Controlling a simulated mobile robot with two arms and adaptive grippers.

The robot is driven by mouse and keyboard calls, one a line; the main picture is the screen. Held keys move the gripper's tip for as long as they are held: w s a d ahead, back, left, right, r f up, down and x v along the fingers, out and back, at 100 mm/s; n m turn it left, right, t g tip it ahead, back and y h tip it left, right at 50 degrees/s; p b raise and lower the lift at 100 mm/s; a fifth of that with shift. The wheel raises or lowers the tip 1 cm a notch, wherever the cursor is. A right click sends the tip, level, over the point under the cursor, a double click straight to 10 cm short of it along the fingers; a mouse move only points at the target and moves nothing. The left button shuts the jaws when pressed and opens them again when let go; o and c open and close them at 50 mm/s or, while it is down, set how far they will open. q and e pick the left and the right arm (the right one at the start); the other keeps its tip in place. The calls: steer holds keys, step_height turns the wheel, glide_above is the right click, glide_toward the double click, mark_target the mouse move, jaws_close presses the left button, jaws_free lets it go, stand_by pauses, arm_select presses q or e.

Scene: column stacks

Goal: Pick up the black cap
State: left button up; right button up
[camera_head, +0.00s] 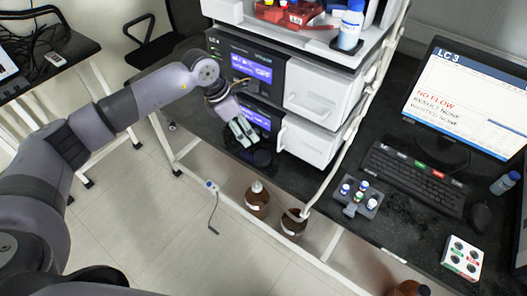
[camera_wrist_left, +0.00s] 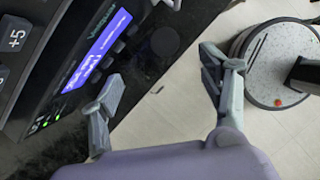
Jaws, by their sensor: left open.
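A dark round piece that looks like the black cap (camera_wrist_left: 165,41) lies on the black bench top in the left wrist view, beyond the fingertips and roughly between their lines. In the head view a dark round shape (camera_head: 262,158) shows faintly beside the gripper, hard to tell from the black bench. My left gripper (camera_head: 241,131) is over the bench edge in front of the instrument stack. In the left wrist view the left gripper (camera_wrist_left: 165,92) has its fingers wide apart with nothing between them. My right gripper is in neither view.
The instrument stack (camera_head: 258,68) with lit displays stands close to the left gripper. White drawers (camera_head: 312,92) and a tube frame are to its right. Brown bottles (camera_head: 257,198) stand below the bench. A vial rack (camera_head: 355,199), keyboard (camera_head: 415,178) and monitor (camera_head: 468,100) are farther right.

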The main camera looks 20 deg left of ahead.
arm_select(q)
steer(key=p, duration=0.1)
glide_toward(263, 155)
steer(key=f, duration=0.1)
steer(key=w+d+f, duration=0.1)
steer(key=f, duration=0.1)
steer(key=shift+w+d+p, duration=0.2)
steer(key=shift+w+p, duration=0.05)
steer(key=shift+p, duration=0.05)
steer(key=shift+f, duration=0.1)
steer(key=x, duration=0.1)
steer(key=p+x, duration=0.1)
steer(key=x, duration=0.2)
steer(key=shift+s+f+p, duration=0.25)
steer(key=shift+s+p, duration=0.05)
steer(key=shift+w+d+f, duration=0.1)
steer(key=shift+f, duration=0.25)
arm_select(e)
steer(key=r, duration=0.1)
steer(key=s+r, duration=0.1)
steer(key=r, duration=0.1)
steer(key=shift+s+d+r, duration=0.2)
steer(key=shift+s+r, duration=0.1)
arm_select(q)
steer(key=c, duration=0.9)
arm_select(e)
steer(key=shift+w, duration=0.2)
